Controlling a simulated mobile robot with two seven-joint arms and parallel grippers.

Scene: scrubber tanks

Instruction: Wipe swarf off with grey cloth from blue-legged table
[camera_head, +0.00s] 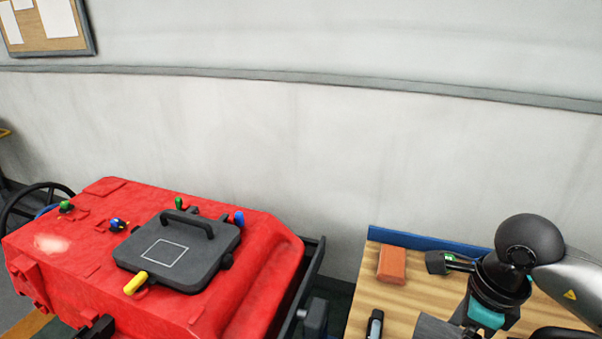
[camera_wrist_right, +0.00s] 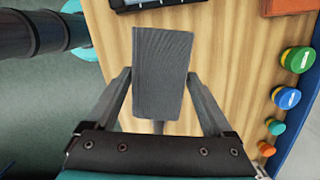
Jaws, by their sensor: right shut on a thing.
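The grey cloth (camera_wrist_right: 160,70) is between the two fingers of my right gripper (camera_wrist_right: 158,88), which is shut on it. In the wrist view it is a flat grey rectangle over the wooden table top (camera_wrist_right: 225,60). I cannot tell whether it touches the wood. In the head view, a grey corner (camera_head: 434,327), probably the cloth, shows at the bottom beside my right wrist. The table top (camera_head: 410,300) has a blue back edge; its legs are out of view. I can make out no swarf. My left gripper is not in view.
A brick-orange block (camera_head: 391,265) and a black handheld item (camera_head: 375,325) lie on the table. Several coloured round items, one green (camera_wrist_right: 297,59), line the blue edge. The red scrubber tank (camera_head: 190,265) with a dark lid (camera_head: 180,250) stands left of the table.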

